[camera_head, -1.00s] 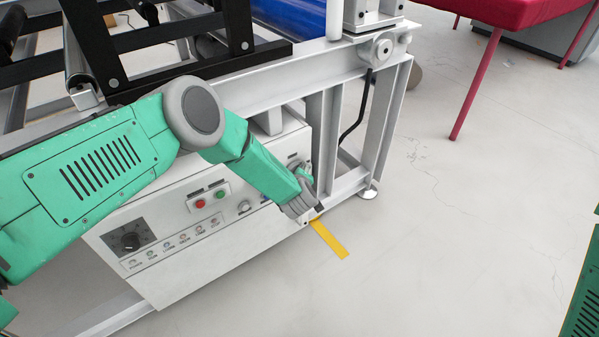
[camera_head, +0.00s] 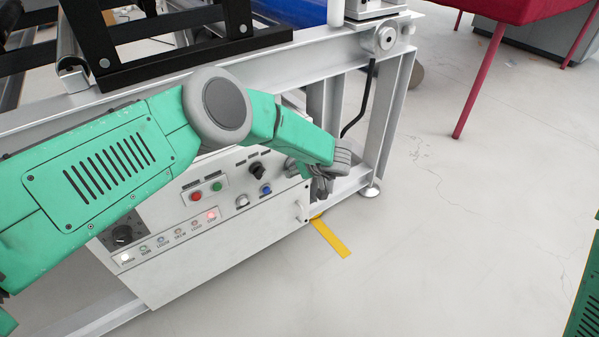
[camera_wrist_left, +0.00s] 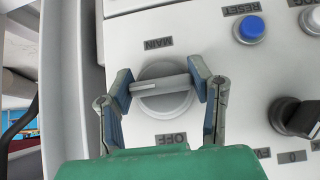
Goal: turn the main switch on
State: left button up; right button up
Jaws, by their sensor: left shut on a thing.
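The main switch (camera_wrist_left: 150,104) is a round grey knob with a bar handle, labelled MAIN and OFF, in the left wrist view. Its bar lies crosswise between the fingers, pointing away from the OFF mark. My left gripper (camera_wrist_left: 162,84) is shut on this bar, one finger at each end. In the head view my left gripper (camera_head: 318,190) is at the right end of the white control panel (camera_head: 240,240) and hides the switch. On the panel a white lamp (camera_head: 127,258) and a red lamp (camera_head: 211,216) are lit. My right gripper is out of view.
A blue button (camera_wrist_left: 251,28) marked RESET and a black knob (camera_wrist_left: 297,117) sit beside the switch. A frame post (camera_head: 390,125) stands right of the panel. Yellow tape (camera_head: 331,239) marks the floor.

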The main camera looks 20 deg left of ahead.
pick_arm(q)
jog(key=shift+w+a+r, duration=0.4)
jog(key=shift+a, duration=0.05)
jog(key=o, duration=1.2)
jog(key=shift+f, duration=0.1)
jog(key=shift+s+d, duration=0.1)
jog(key=shift+s+d+f, duration=0.1)
jog(key=shift+d+f, duration=0.05)
jog(key=shift+d, duration=0.1)
jog(key=shift+s+d, duration=0.1)
jog(key=shift+d, duration=0.05)
jog(key=v, duration=1.1)
jog(key=shift+d+r, duration=0.15)
jog(key=shift+r, duration=0.1)
